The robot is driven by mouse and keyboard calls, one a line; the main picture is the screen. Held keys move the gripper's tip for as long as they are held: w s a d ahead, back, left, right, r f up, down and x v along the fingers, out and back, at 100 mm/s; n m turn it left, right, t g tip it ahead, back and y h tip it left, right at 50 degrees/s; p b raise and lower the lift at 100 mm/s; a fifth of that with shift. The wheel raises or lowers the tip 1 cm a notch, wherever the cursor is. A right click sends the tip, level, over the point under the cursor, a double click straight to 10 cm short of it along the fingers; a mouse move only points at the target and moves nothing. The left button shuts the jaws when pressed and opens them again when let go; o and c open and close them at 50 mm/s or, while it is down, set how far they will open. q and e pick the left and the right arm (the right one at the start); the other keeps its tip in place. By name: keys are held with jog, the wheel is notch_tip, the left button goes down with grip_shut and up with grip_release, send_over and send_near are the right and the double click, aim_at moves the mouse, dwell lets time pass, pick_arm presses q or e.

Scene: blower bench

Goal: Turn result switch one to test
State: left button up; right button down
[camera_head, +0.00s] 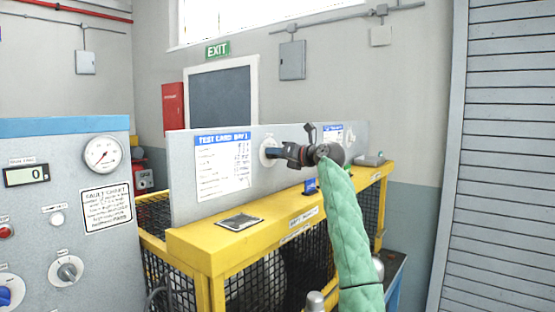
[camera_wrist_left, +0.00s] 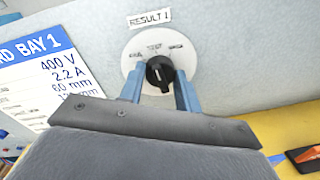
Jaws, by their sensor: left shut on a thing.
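The result switch one is a black knob (camera_wrist_left: 158,72) on a round white dial plate under a "RESULT 1" label (camera_wrist_left: 149,18). The dial plate (camera_wrist_left: 133,52) has several small markings along its upper arc; the middle one seems to read "TEST". The knob's pale mark points up, roughly at that middle marking. My left gripper (camera_wrist_left: 159,92) is shut on the knob, a blue finger on each side. In the head view my left gripper (camera_head: 272,153) is at the grey panel and hides most of the switch.
The grey panel (camera_head: 183,180) carries a test card (camera_head: 222,168) and stands on a yellow mesh-sided frame (camera_head: 205,245). A flat dark plate (camera_head: 239,222) and a small blue item (camera_head: 310,187) are on the frame's top. A grey control cabinet (camera_head: 95,245) stands at left.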

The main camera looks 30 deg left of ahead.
pick_arm(q)
jog(key=shift+r+m, duration=0.1)
jog(key=shift+m, duration=0.8)
pick_arm(e)
jog(key=shift+w+a+r, duration=0.15)
jog(key=shift+r, duration=0.25)
jog(key=shift+w+a+r, duration=0.1)
jog(key=shift+r, duration=0.25)
pick_arm(q)
jog(key=o, duration=1)
jog(key=shift+w, duration=0.1)
jog(key=shift+d+b, duration=0.15)
jog(key=shift+b, duration=0.2)
pick_arm(e)
jog(key=shift+f, duration=0.15)
